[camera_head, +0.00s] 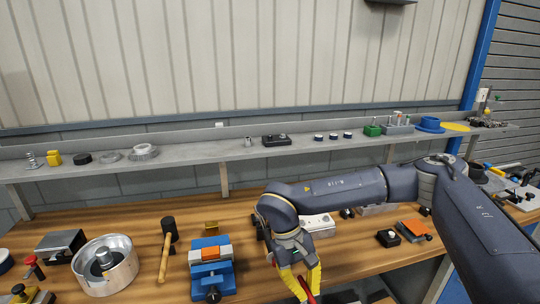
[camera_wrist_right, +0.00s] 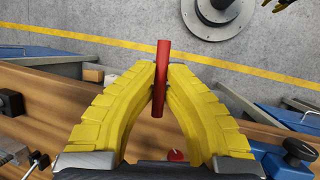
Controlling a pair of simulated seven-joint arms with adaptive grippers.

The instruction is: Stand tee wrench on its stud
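My right gripper (camera_head: 302,290) reaches down over the front of the bench, its yellow fingers at the lower edge of the head view. In the right wrist view its fingertips (camera_wrist_right: 160,88) are closed on a red bar, which I take as the tee wrench (camera_wrist_right: 162,60). The bar sticks out beyond both sides of the fingertips. The rest of the wrench is hidden or cut off. I cannot pick out its stud with certainty. A yellow and dark piece at the top right edge of the wrist view may be my left gripper (camera_wrist_right: 284,4); too little shows.
A wooden bench (camera_head: 270,238) holds a metal drum (camera_head: 128,272), a mallet (camera_head: 166,250), a blue vise (camera_head: 212,280) and an orange block (camera_head: 413,227). A grey shelf (camera_head: 200,152) with small parts runs behind. In the wrist view, a red knob (camera_wrist_right: 175,156) shows below the fingers.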

